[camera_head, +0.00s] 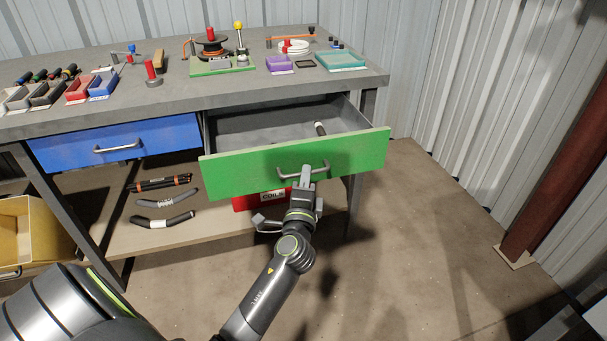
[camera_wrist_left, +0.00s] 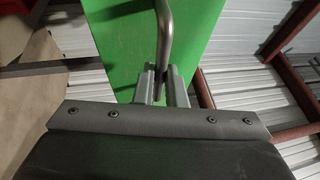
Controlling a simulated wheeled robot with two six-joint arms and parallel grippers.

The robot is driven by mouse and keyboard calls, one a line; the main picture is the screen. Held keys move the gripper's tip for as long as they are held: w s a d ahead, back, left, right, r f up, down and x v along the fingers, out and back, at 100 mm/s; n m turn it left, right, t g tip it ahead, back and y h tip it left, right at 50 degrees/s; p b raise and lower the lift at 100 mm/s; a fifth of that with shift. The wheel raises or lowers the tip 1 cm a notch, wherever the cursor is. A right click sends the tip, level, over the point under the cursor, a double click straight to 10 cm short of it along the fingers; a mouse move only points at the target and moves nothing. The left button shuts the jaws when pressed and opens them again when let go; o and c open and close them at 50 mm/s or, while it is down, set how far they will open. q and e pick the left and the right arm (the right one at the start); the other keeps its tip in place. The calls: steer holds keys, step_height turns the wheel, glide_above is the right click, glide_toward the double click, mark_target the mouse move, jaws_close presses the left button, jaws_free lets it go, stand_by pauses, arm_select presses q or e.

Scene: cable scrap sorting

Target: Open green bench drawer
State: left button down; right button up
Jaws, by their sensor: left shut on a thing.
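The green drawer (camera_head: 240,174) of the bench is pulled out, and its grey inside shows behind the green front. A dark, short cable piece (camera_head: 320,128) lies inside, near the right. My left gripper (camera_head: 305,176) is shut on the drawer's grey bar handle (camera_head: 288,174), right of its middle. In the left wrist view the fingers (camera_wrist_left: 162,84) close around the handle (camera_wrist_left: 166,40) in front of the green panel (camera_wrist_left: 112,35). My right gripper is in neither view.
The blue drawer (camera_head: 75,147) to the left is shut. Bins, a spool (camera_head: 210,46) and tools stand on the bench top (camera_head: 190,88). A red box (camera_head: 245,203) and cable pieces (camera_head: 168,196) lie on the lower shelf. The floor at right (camera_head: 430,230) is clear.

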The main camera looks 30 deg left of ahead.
arm_select(q)
steer(key=shift+s+d, duration=0.3)
steer(key=shift+d, duration=0.05)
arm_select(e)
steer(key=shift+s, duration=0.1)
arm_select(q)
steer(key=c, duration=1.5)
jaws_free()
steer(key=shift+f, duration=0.15)
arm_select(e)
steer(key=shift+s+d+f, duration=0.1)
